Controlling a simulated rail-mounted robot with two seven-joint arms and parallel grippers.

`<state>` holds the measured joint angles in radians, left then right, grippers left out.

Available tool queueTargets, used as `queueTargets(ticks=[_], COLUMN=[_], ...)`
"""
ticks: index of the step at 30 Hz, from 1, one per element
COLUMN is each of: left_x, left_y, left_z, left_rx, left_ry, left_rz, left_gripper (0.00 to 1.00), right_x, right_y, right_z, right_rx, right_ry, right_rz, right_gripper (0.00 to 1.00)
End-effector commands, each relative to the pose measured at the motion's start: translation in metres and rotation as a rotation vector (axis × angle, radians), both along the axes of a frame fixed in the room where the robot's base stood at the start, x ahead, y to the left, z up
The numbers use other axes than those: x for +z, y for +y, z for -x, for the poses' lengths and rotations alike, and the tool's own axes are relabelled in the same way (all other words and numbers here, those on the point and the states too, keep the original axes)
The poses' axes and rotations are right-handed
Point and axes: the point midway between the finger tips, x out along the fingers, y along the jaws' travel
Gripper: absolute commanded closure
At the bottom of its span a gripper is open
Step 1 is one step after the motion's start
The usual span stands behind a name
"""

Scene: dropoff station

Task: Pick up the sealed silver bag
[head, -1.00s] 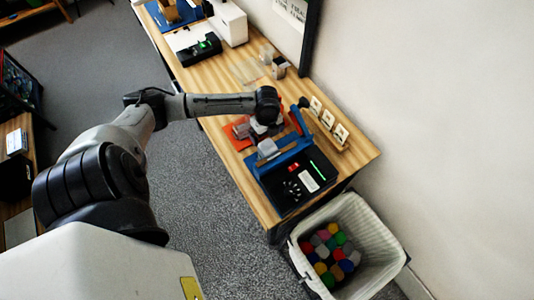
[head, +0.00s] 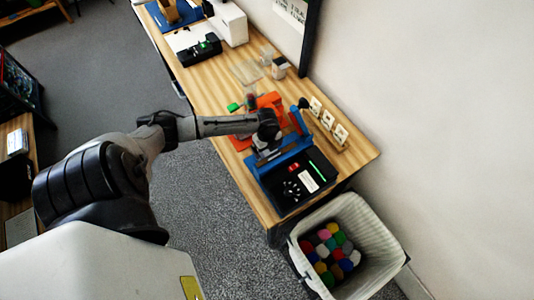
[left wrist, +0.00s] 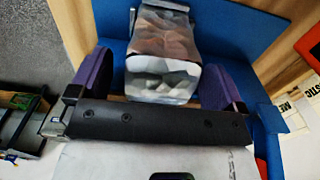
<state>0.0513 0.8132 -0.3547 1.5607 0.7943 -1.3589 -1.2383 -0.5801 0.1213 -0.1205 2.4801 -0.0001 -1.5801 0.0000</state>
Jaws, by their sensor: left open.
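The silver bag (left wrist: 163,78) is a shiny, crinkled pouch in the upper middle of the left wrist view, in front of a blue surface (left wrist: 235,35). My left gripper (left wrist: 155,62) is open, with one purple finger on each side of the bag. Whether either finger touches it I cannot tell. In the head view my left gripper (head: 264,146) is over the blue frame of the black sealing machine (head: 311,176), and the bag is mostly hidden beneath it. My right gripper is not in view.
An orange holder (head: 272,101) and a small green item (head: 233,107) lie beyond the gripper. White cards on a wooden rack (head: 328,119) stand to the right. A white bin (head: 375,228) with several coloured items stands on the floor. Bare tabletop (head: 208,82) lies farther back.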

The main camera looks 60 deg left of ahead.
Motion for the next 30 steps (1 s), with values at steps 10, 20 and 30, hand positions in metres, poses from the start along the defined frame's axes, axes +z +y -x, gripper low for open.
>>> queueTargets(ticks=[10, 20, 30], left_x=[-0.0004, -0.0003, -0.0002], left_y=[0.0000, 0.0000, 0.0001], left_z=[-0.0002, -0.0002, -0.0002], left_rx=[0.000, 0.000, 0.000], left_ry=[0.000, 0.000, 0.000], left_rz=[0.000, 0.000, 0.000], left_gripper=[0.16, 0.47, 0.69], right_x=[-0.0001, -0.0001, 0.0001], right_y=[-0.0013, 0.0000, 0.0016], right_z=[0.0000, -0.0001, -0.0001], right_rx=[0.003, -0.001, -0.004], right_ry=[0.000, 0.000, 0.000], right_rz=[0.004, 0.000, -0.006], right_gripper=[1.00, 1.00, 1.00])
